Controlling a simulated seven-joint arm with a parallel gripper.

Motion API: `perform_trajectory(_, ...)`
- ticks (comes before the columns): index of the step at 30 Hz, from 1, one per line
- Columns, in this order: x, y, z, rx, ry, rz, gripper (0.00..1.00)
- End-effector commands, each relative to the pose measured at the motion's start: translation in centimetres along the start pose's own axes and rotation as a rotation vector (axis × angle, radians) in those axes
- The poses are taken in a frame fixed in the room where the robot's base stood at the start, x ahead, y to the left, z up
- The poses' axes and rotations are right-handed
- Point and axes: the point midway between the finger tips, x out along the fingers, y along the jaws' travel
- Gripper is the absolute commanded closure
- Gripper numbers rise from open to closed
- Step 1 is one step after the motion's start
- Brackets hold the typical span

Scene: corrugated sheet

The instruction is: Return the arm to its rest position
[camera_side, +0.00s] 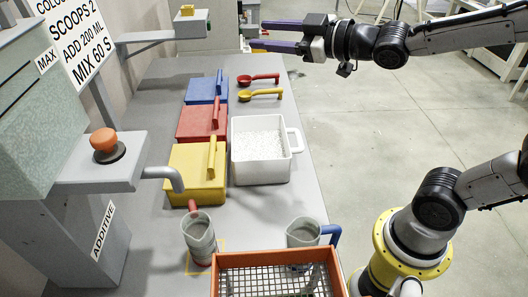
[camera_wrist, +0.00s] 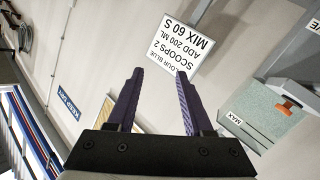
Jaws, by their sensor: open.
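My gripper (camera_side: 274,35) is at the top middle of the side view, raised above the far end of the grey table (camera_side: 255,205). Its two purple fingers point left and are apart with nothing between them. In the wrist view the gripper (camera_wrist: 158,75) also shows open and empty, facing the wall and a white sign (camera_wrist: 180,45) that appears upside down. My arm reaches in from the right edge of the side view. No held object is visible.
Blue (camera_side: 206,90), red (camera_side: 199,122) and yellow (camera_side: 192,170) lidded boxes stand on the table. Beside them are a red scoop (camera_side: 259,78), a yellow scoop (camera_side: 261,94) and a white tub (camera_side: 263,175). Two jugs and an orange mesh-bottomed tray (camera_side: 270,260) are nearest. Open floor lies right.

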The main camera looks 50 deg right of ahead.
Motion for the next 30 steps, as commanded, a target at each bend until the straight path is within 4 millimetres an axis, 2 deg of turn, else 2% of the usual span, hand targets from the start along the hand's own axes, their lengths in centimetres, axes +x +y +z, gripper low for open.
perform_trajectory(1,-1.9,0.8,0.1,0.034,-0.048,0.033,0.49)
perform_trajectory(3,-4.2,1.4,1.2,0.091,-0.133,0.065,0.49)
perform_trajectory(7,-8.5,1.1,3.9,0.209,-0.298,0.088,0.49)
perform_trajectory(11,-12.7,-0.8,7.3,0.328,-0.485,0.067,0.49)
perform_trajectory(15,-16.5,-3.9,11.1,0.433,-0.702,0.006,0.49)
perform_trajectory(18,-18.6,-5.9,13.2,0.48,-0.838,-0.04,0.49)
perform_trajectory(21,-19.9,-6.9,14.1,0.502,-0.919,-0.067,0.49)
perform_trajectory(30,-20.6,-7.2,14.5,0.506,-0.961,-0.076,0.49)
